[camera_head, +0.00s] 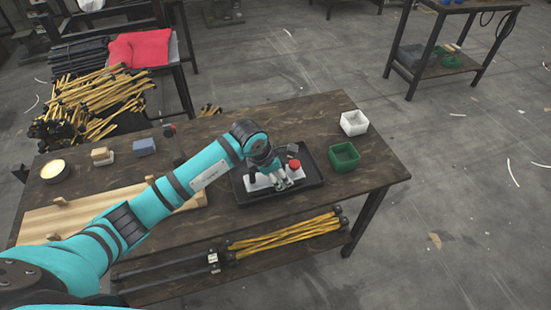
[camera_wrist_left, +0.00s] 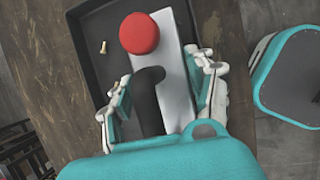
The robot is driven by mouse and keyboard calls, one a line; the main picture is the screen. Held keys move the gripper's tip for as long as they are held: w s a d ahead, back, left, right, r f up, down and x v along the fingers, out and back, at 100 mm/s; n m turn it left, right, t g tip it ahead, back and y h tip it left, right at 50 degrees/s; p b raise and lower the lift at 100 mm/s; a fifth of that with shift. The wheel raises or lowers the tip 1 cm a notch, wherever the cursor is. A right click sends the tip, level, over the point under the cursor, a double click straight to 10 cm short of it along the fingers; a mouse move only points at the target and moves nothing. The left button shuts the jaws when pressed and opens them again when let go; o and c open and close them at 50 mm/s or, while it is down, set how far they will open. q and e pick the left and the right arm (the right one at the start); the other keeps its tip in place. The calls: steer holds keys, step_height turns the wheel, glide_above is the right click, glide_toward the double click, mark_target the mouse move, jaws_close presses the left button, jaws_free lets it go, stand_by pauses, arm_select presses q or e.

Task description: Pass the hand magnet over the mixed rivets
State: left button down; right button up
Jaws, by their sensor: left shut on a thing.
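The hand magnet (camera_head: 260,182) has a pale flat plate, a dark handle and a round red knob. It is over the black tray (camera_head: 312,172) on the table. My left gripper (camera_head: 279,182) is shut on the magnet. In the left wrist view the fingers (camera_wrist_left: 160,80) stand on either side of the magnet (camera_wrist_left: 174,55) and its dark handle. A small brass rivet (camera_wrist_left: 103,47) lies in the tray (camera_wrist_left: 88,22) beside the magnet. Other rivets are hidden or too small to see. I cannot tell whether the magnet touches the tray floor. My right gripper is not in view.
A green bin (camera_head: 344,156) and a white bin (camera_head: 354,123) stand right of the tray. A wooden board (camera_head: 45,222), a blue block (camera_head: 144,146) and a round tin (camera_head: 54,170) are on the left. Yellow-black rods (camera_head: 285,237) lie on the lower shelf.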

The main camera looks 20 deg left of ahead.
arm_select(q)
step_height(320, 180, up, 7)
steer(key=p, duration=0.3)
steer(key=shift+w+f+p, duration=0.1)
steer(key=shift+f+p, duration=0.05)
steer(key=shift+p, duration=0.2)
steer(key=shift+r+p, duration=0.7)
steer(key=shift+r, duration=0.5)
steer(key=shift+s+r+m, duration=0.3)
steer(key=shift+m, duration=0.3)
steer(key=s+a+r+m+g, duration=0.2)
steer(key=s+r+m+g, duration=0.2)
steer(key=s+m, duration=0.5)
steer(key=s+a+r+m+g+y, duration=0.1)
steer(key=s+a+r+m+g, duration=0.2)
steer(key=s+r+m, duration=0.4)
steer(key=s+m+g, duration=0.1)
steer(key=s+m, duration=0.1)
steer(key=m, duration=0.5)
steer(key=shift+s, duration=0.4)
